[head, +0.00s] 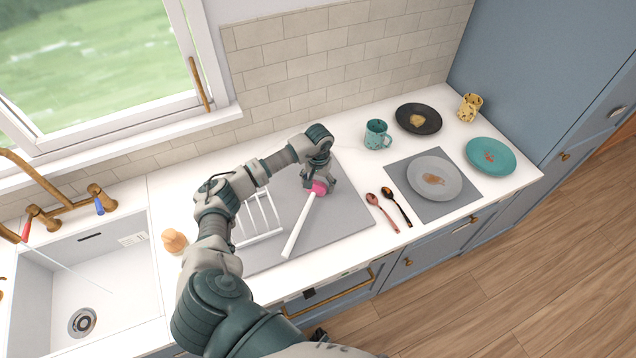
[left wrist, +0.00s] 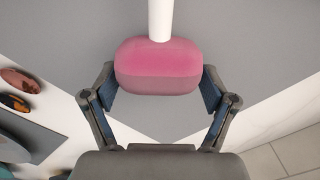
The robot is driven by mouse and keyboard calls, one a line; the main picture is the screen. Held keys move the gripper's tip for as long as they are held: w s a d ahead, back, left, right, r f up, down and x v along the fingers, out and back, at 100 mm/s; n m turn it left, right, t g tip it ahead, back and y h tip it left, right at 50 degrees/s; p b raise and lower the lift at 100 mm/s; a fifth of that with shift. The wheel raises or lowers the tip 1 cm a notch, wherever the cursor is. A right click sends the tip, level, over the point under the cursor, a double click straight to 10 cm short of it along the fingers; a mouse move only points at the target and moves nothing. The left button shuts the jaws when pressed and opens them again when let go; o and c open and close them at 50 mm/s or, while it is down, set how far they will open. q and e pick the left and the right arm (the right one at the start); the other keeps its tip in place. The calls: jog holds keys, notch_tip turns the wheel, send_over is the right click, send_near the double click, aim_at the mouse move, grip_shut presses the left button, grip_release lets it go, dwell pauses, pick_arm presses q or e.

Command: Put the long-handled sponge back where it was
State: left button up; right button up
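The long-handled sponge has a pink head (head: 320,188) and a white handle (head: 299,226) that points toward the counter's front edge in the head view. In the left wrist view the pink head (left wrist: 158,66) sits between my two fingertips, with the handle running up out of the picture. Whether the sponge touches the mat is hard to tell. My right gripper is not in view.
A white rack (head: 262,236) stands on the mat, left of the handle. A wooden item (head: 174,241) stands by the sink (head: 120,285). To the right are a teal mug (head: 377,135), two spoons (head: 381,212), a grey plate (head: 450,180), a black plate (head: 432,113) and a teal plate (head: 490,147).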

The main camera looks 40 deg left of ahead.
pick_arm(q)
jog(key=shift+w+a, duration=0.1)
jog(key=shift+d+r, duration=0.2)
jog(key=shift+r, duration=0.05)
notch_tip(320, 180, up, 11)
jog(key=shift+w+a+f+b, duration=0.1)
jog(key=shift+w+f+b, duration=0.1)
jog(key=shift+b, duration=0.6)
jog(key=shift+r, duration=0.55)
